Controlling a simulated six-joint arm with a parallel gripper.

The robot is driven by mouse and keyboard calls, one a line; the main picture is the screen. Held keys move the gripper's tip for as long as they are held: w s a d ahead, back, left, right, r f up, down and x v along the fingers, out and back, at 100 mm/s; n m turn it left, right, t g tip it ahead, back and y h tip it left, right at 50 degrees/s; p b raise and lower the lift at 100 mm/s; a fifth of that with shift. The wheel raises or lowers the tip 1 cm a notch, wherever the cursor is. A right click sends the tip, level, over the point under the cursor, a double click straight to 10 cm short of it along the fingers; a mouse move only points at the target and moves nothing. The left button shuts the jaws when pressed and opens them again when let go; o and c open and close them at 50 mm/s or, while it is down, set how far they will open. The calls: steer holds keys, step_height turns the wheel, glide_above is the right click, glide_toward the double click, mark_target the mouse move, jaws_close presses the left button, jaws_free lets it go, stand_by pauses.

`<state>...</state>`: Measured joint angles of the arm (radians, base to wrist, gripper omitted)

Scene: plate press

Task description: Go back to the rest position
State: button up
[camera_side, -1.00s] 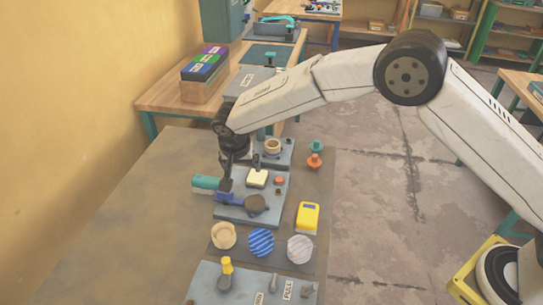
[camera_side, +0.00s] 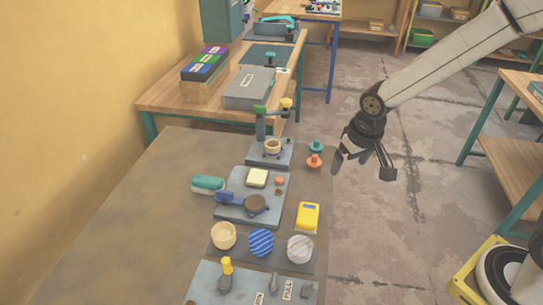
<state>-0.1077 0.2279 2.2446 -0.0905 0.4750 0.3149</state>
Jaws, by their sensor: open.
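My gripper (camera_side: 363,168) is open and empty. It hangs out past the right edge of the work table, over the floor, to the right of the orange and teal knobs. The plate press (camera_side: 272,146) stands at the back of the table, with a wooden ring on it. In front of it, a grey board (camera_side: 232,213) carries a blue-handled tool (camera_side: 230,198) with a dark round head, a cream block (camera_side: 257,178) and small orange and brown pieces. My gripper is apart from all of these.
A teal knob (camera_side: 316,146) and an orange knob (camera_side: 314,161) stand near the table's right edge, close to my gripper. A teal roll (camera_side: 208,183), a yellow device (camera_side: 307,217) and three round discs lie on the table (camera_side: 130,235).

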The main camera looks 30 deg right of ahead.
steer(key=s+d+n, duration=0.1)
steer(key=s+d, duration=0.2)
steer(key=s, duration=0.5)
steer(key=shift+s+f, duration=0.2)
steer(key=shift+s, duration=0.15)
steer(key=shift+d, duration=0.1)
stand_by(0.3)
